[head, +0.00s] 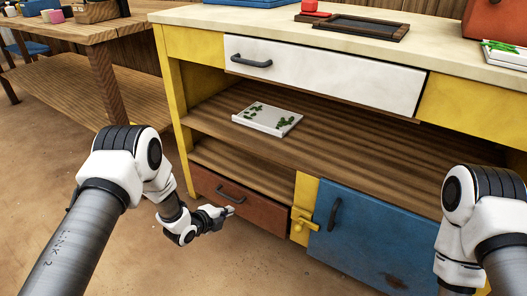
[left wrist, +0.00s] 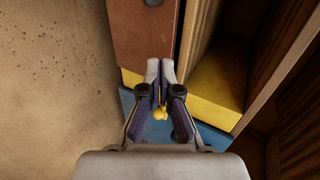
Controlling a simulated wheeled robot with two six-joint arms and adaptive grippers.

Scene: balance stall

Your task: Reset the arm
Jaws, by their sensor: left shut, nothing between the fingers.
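My left arm comes in from the left of the head view. Its gripper (head: 229,211) is shut and empty, in front of the reddish-brown lower drawer (head: 212,193) of the stall counter. In the left wrist view the left gripper (left wrist: 160,68) shows with its fingertips together, over the area of the brown drawer (left wrist: 143,35) and a yellow strip. My right arm (head: 478,215) shows at the right edge of the head view. Its gripper is outside the picture.
The counter has a white top drawer (head: 310,72), a blue lower door (head: 365,235) and a yellow latch (head: 302,220). A white tray (head: 267,121) with green bits sits on the middle shelf. A wooden table (head: 75,32) stands at left. The floor in front is clear.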

